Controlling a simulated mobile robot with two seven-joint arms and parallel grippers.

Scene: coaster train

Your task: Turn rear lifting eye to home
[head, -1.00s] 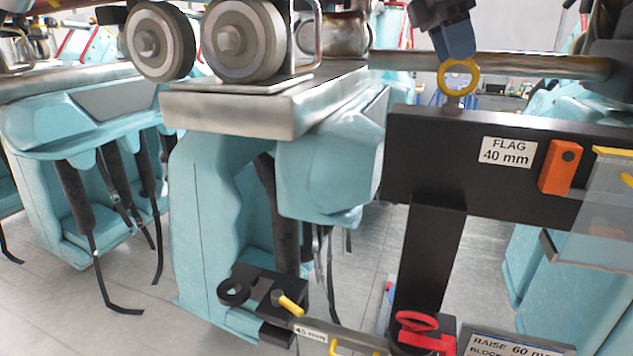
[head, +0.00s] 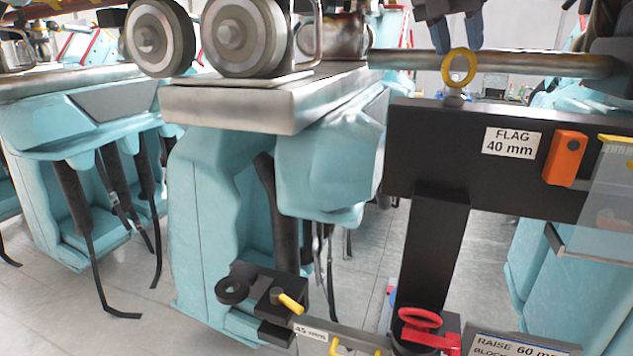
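The yellow lifting eye (head: 459,84) stands upright on a short grey stem on top of the black beam marked "FLAG 40 mm". Its ring faces me nearly flat-on. I cannot tell if it is the rear one or at its home angle. My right gripper (head: 458,46) comes down from the top edge. Its two blue fingers are spread apart, one to each side of the ring's top, with nothing held between them. The tips are at or just above the ring; I cannot tell the depth gap. My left gripper is not in view.
The black beam (head: 417,150) carries an orange block (head: 565,158) and a clear panel (head: 598,200). A metal bar (head: 540,64) runs behind the eye. Coaster wheels (head: 243,38) and teal seats (head: 325,165) fill the left. A red handle (head: 420,318) sits low.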

